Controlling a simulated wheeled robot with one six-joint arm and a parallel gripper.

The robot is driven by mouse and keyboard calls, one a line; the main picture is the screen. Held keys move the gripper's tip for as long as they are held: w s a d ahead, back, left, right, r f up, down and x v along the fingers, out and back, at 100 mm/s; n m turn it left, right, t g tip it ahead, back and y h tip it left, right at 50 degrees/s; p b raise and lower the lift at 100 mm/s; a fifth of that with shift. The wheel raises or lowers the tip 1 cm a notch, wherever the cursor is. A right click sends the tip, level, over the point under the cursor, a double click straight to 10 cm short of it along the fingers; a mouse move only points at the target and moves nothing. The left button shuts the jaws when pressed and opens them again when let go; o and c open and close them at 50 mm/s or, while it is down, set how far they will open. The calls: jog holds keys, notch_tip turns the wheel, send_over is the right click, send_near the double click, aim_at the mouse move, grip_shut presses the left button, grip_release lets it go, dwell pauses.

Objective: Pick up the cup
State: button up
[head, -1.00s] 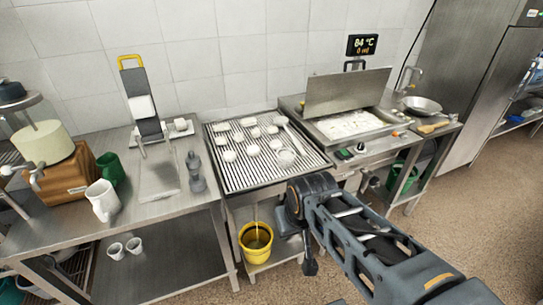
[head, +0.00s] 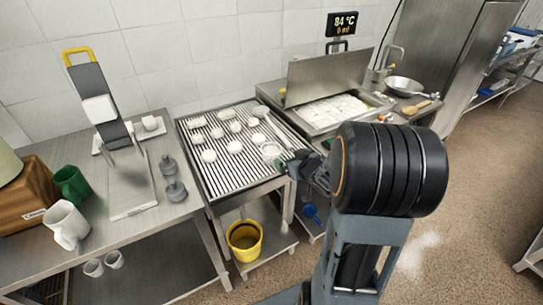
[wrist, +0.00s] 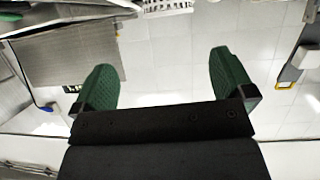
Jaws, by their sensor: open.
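Several cups are in the head view, and I cannot tell which one the task means. A white mug (head: 66,226) and a green mug (head: 71,184) stand on the left steel counter. My gripper (head: 284,162) is by that table's right edge, close to the container in the picture; contact cannot be told. In the wrist view my gripper (wrist: 165,82) is open, its green pads wide apart with nothing between them.
The slatted table (head: 222,180) holds several white pieces. A vat with a raised lid (head: 330,75) and a pan (head: 405,85) are at the right. A yellow bucket (head: 244,240) stands below. A press stand (head: 100,100) and grey weights (head: 175,190) are on the left counter. Floor at right is open.

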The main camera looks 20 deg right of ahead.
jog(key=y, duration=0.1)
send_near(267, 147)
jog(key=shift+w+f, duration=0.1)
jog(key=shift+f, duration=0.1)
jog(key=shift+x, duration=2.55)
jog(key=c, duration=0.8)
jog(key=shift+o, duration=0.2)
jog(key=shift+r, duration=0.1)
